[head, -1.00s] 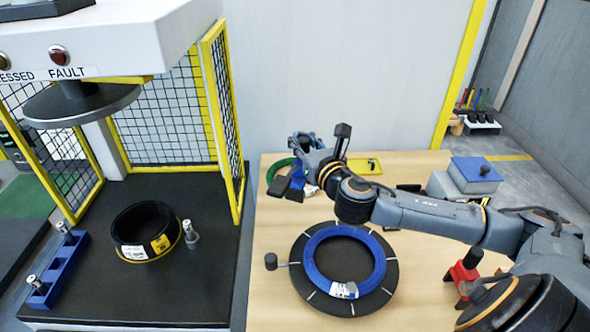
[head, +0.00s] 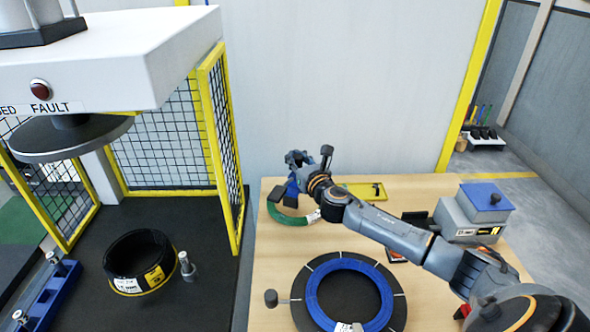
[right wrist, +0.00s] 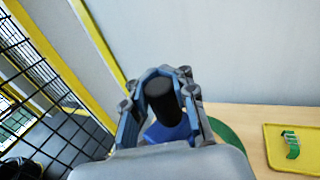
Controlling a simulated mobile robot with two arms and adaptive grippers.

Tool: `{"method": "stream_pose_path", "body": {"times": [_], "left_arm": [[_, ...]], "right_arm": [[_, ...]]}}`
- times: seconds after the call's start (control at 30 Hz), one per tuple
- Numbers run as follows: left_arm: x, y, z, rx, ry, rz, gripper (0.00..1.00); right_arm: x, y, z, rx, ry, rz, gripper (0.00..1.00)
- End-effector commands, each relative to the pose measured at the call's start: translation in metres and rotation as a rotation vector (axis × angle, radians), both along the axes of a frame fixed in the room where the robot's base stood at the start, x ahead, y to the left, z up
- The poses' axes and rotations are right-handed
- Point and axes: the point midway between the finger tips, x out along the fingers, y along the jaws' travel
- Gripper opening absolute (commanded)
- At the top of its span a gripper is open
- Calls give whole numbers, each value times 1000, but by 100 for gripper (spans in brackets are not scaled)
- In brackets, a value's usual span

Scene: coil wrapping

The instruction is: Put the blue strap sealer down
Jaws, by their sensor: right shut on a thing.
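My right gripper (head: 296,162) is at the back left of the wooden table. It is shut on the blue strap sealer (head: 293,187), which is partly hidden by the gripper and wrist. In the right wrist view, the fingers (right wrist: 162,80) close around a black upright handle, with the sealer's blue body (right wrist: 168,132) below it. Whether the sealer touches the table (head: 266,240) cannot be told. My left gripper is not in view.
A green coil (head: 292,217) lies close beside the sealer. A yellow tray (head: 352,190) is to its right. A blue coil (head: 313,291) lies on a black round stand in front. A grey box with a blue top (head: 470,215) is at right. The yellow-framed mesh guard (head: 238,170) stands left.

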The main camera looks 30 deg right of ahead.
Motion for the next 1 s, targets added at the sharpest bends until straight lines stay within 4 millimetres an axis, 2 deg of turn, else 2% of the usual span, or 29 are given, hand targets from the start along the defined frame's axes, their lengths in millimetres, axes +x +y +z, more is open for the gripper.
{"method": "stream_pose_path", "body": {"times": [0.1, 0.27, 0.5, 0.93, 0.97, 1.0], "left_arm": [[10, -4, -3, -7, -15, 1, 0], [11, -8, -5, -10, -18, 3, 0], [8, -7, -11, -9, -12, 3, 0], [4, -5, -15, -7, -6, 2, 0], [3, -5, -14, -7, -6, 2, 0], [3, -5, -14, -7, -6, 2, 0]], "right_arm": [[10, -5, -10, 1, -6, -1, 0], [15, -7, -17, 0, -6, 0, 0], [18, -8, -49, 4, -3, -1, 0], [18, -9, -55, -1, -4, 0, 0], [17, -9, -56, 0, 0, 0, 23], [17, -9, -56, 0, 0, 0, 31]]}}
